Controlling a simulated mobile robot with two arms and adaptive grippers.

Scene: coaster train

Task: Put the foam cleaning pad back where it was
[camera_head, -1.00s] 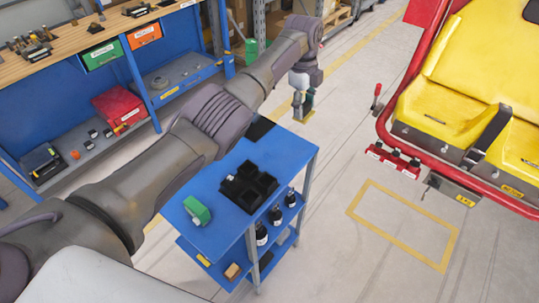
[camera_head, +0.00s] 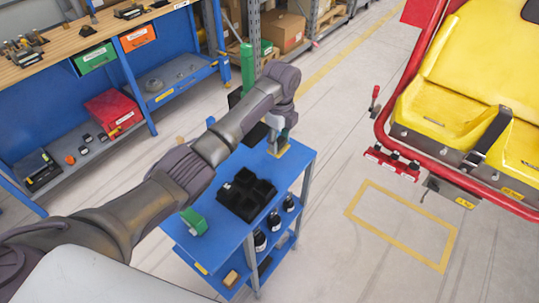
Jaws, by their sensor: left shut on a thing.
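My left gripper (camera_head: 277,142) is above the far right corner of the blue cart's top (camera_head: 296,165), pointing down. It is shut on a small yellowish thing (camera_head: 279,151), which looks like the foam cleaning pad; its fingers hide part of it. I cannot tell whether the pad touches the cart top. A dark flat patch (camera_head: 256,133) lies on the cart top left of the gripper, partly behind my arm. My right gripper is not in view.
A black compartment tray (camera_head: 246,195) and a green block (camera_head: 194,222) are on the cart top. Bottles (camera_head: 260,240) and a tan block (camera_head: 231,278) are on its lower shelf. A workbench (camera_head: 60,55) stands behind; a yellow-seated coaster car (camera_head: 450,95) stands right.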

